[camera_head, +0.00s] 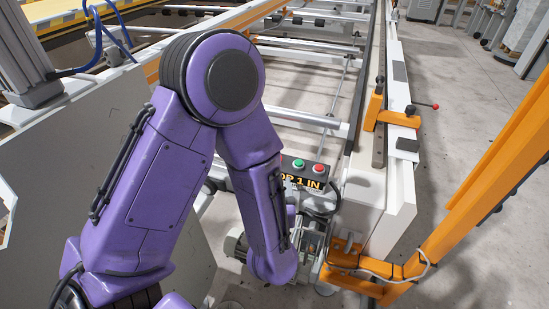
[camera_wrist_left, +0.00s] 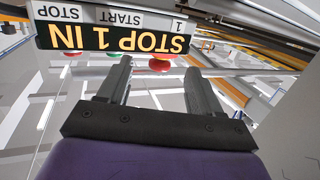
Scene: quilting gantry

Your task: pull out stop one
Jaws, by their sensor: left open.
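A dark control box (camera_head: 296,165) on the machine's near end carries a green button (camera_head: 299,163) and a red button (camera_head: 318,168). Its sign (camera_head: 302,182) is partly hidden by my left arm. In the left wrist view the sign (camera_wrist_left: 115,39) appears upside down and reads STOP 1 IN, with STOP and START 1 labels. A red button (camera_wrist_left: 160,64) shows between my fingertips, and another red shape at the sign's left edge. My left gripper (camera_wrist_left: 156,68) is open, its fingers pointing toward the sign, with nothing seen held; I cannot tell whether it touches. My right gripper is not in view.
The white machine rail (camera_head: 398,130) runs away at the right, with an orange bracket (camera_head: 375,108) and a red-knobbed lever (camera_head: 432,106).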

